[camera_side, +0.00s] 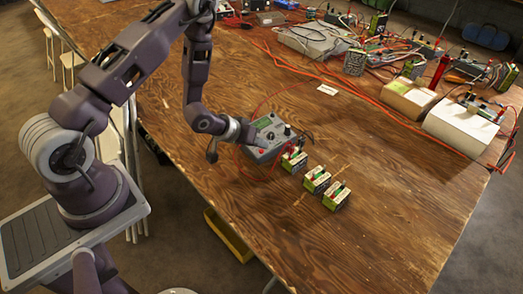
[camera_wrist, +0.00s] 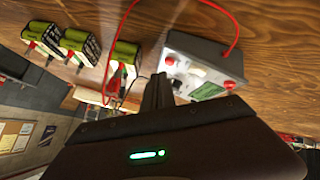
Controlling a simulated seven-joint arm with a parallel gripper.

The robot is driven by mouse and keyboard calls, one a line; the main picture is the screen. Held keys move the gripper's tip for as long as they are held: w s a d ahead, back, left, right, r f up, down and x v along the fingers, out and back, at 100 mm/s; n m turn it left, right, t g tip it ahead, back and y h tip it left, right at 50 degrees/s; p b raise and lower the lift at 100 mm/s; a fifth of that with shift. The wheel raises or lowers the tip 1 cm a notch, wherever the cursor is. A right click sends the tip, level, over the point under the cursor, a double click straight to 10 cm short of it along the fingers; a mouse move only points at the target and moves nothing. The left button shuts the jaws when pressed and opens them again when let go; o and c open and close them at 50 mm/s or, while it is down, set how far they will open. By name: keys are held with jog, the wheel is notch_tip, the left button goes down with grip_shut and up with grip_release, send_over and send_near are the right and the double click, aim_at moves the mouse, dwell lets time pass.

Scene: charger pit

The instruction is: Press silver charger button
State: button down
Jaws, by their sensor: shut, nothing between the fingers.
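The grey charger (camera_side: 269,138) sits on the wooden table, with a greenish display, a dark knob and red parts on its top face. It also shows in the wrist view (camera_wrist: 197,62), with its display, light-coloured knobs and red parts. My gripper (camera_side: 250,131) is at the charger's left edge in the side view. In the wrist view its shut fingers (camera_wrist: 158,86) point at the charger's face, with nothing between them. I cannot tell whether the fingertips touch the charger. The silver button cannot be made out clearly; the fingers may cover part of the panel.
Several green-and-black batteries (camera_side: 316,180) stand in a row right of the charger, the nearest one wired to it. A red cable (camera_wrist: 125,30) loops by the charger. The table's front right is clear.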

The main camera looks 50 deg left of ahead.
aim_at(262, 157)
jog(key=shift+f, duration=0.15)
jog(key=shift+a+f, duration=0.1)
jog(key=shift+f, duration=0.15)
jog(key=shift+f, duration=0.35)
dwell(0.7)
dwell(0.3)
jog(key=shift+r, duration=0.75)
jog(key=shift+r, duration=0.1)
jog(key=shift+d+r, duration=0.2)
jog(key=shift+r, duration=0.6)
jog(key=shift+d+r, duration=0.15)
jog(key=shift+r, duration=0.6)
jog(key=shift+d+r, duration=0.2)
jog(key=shift+r, duration=0.6)
